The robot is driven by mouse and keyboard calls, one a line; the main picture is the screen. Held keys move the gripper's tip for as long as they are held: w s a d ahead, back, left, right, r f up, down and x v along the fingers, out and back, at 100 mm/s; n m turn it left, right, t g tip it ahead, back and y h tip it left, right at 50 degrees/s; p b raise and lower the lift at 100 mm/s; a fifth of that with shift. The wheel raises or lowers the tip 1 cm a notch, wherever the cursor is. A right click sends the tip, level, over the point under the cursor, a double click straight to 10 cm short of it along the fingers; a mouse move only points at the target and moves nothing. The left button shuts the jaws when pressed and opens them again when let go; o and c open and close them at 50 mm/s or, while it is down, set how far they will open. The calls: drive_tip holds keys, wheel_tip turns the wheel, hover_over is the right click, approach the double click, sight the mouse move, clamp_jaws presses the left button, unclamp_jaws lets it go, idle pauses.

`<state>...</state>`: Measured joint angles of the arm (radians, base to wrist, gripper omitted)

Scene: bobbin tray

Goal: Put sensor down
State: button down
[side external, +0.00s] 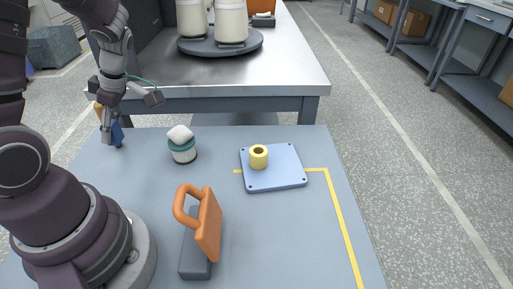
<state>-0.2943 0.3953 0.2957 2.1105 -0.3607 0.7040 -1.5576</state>
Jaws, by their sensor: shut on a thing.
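My gripper (111,138) is at the left of the side external view, pointing down over the back left of the blue-grey table. It is shut on a small blue piece (117,131), which I take to be the sensor. My fingers hide part of it, and I cannot tell whether it touches the table. A bit of orange shows behind my gripper; I cannot tell what it belongs to. The blue tray (284,178) lies to the right with a yellow bobbin (258,157) standing on it, well apart from my gripper.
A teal and white spool (182,149) with a white block (180,135) on top stands right of my gripper. An orange handled thing (208,226) on a dark base stands in front. Yellow tape (341,220) marks the right. A metal bench (220,82) stands behind.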

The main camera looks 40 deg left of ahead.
sight(125, 169)
wheel_tip(125, 169, down, 8)
drive_tip(key=shift+f, duration=0.1)
drive_tip(key=c, duration=0.7)
unclamp_jaws()
drive_tip(key=shift+c, duration=0.2)
drive_tip(key=w+d+r+m, duration=0.1)
drive_tip(key=w+d+r, duration=0.1)
drive_tip(key=r, duration=0.4)
drive_tip(key=w+d+r, duration=0.2)
drive_tip(key=r, duration=0.4)
drive_tip(key=d+r+m+t+h, duration=0.1)
drive_tip(key=d+r+m+t, duration=0.3)
drive_tip(key=m, duration=0.9)
drive_tip(key=d+r+m+t+h, duration=0.2)
drive_tip(key=d+r+m+t, duration=0.1)
drive_tip(key=d+m, duration=0.7)
drive_tip(key=m+t, duration=0.1)
drive_tip(key=m, duration=0.2)
drive_tip(key=shift+s+r+t, duration=0.35)
drive_tip(key=shift+t, duration=0.05)
